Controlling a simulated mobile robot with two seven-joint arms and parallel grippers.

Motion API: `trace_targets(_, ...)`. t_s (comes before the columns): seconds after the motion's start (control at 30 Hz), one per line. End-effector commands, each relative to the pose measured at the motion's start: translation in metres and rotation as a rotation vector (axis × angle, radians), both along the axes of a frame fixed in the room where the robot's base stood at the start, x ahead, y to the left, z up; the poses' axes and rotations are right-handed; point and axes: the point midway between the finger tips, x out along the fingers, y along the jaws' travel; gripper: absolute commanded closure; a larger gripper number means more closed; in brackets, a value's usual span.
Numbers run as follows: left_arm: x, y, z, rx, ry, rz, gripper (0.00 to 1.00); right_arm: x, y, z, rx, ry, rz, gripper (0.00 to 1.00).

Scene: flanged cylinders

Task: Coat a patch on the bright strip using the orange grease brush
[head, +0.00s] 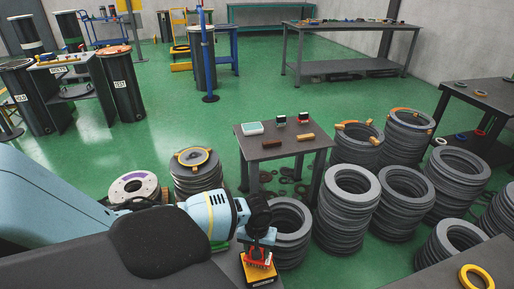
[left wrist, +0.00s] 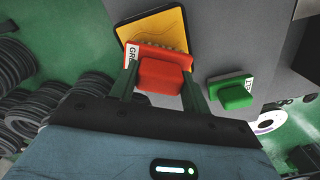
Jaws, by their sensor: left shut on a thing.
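My left gripper (head: 257,240) is shut on a red-orange brush (head: 256,253), whose label starts "GR". In the left wrist view the brush (left wrist: 162,72) sits between the two fingers (left wrist: 160,85). Its lower end is at a yellow-orange pad with a dark border (left wrist: 155,30), which also shows under the brush in the head view (head: 259,273). I cannot tell whether they touch. A green brush-like block (left wrist: 230,92) with a white label lies on the grey surface to the right. I cannot pick out the bright strip. My right gripper is out of view.
A small dark table (head: 283,143) holds small items. Stacks of grey rings (head: 347,205) fill the right. Green floor is open beyond.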

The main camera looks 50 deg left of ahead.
Motion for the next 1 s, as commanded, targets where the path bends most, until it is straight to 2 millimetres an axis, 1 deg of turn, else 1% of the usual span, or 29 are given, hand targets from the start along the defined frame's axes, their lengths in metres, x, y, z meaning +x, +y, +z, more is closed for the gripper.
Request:
trace_targets(0.4,0.0,-0.0002,-0.0024,0.0,0.0,0.0,0.71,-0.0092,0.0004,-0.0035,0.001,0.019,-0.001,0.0)
trace_targets(0.7,-0.0001,-0.0003,-0.0056,-0.001,0.001,0.0,0.71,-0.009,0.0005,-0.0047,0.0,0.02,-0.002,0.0)
trace_targets(1.0,-0.0001,-0.0002,-0.0087,-0.001,0.001,0.0,0.71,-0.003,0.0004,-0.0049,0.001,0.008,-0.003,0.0)
